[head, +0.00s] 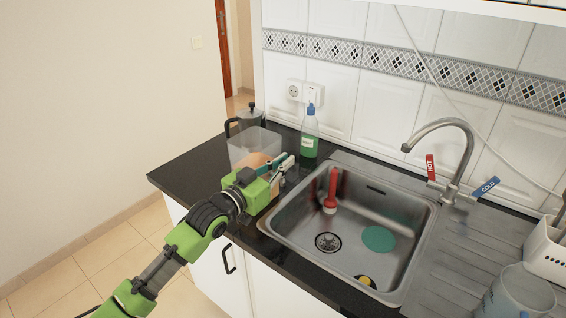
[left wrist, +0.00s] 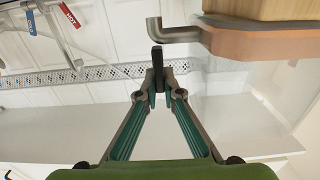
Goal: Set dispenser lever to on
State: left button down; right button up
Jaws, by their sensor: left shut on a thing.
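The dispenser (head: 250,145) stands on the dark counter left of the sink, a clear container with an orange-brown part low on it, partly hidden by my left gripper (head: 286,165). In the left wrist view its wooden and orange-brown body (left wrist: 262,38) is at the upper right, with a bent grey metal spout (left wrist: 178,33). A small black lever (left wrist: 157,58) sits near the spout's end. The fingertips of my left gripper (left wrist: 159,92) are closed together on the lever. Whether the lever stands at on or off I cannot tell. My right gripper is not in view.
A metal sink (head: 350,240) holds a red-handled brush (head: 332,190) and a green disc (head: 378,239). A green soap bottle (head: 309,135) and a moka pot (head: 250,118) stand behind the dispenser. The faucet (head: 455,125) rises at the right. A glass (head: 518,292) stands at the lower right.

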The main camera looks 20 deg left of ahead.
pick_arm(q)
jog(key=shift+s+d+f+m+p, duration=0.2)
jog(key=shift+d+f+m+p, duration=0.25)
jog(key=shift+m, duration=1.2)
jog(key=shift+s+d+f+m+p, duration=0.2)
jog(key=shift+d+m, duration=0.45)
jog(key=shift+m, duration=1.05)
jog(key=shift+s+d+f+m+p, duration=0.2)
jog(key=shift+d+m+p, duration=0.3)
jog(key=shift+m, duration=1.15)
jog(key=c, duration=2.4)
grip_release()
jog(key=shift+c, duration=0.2)
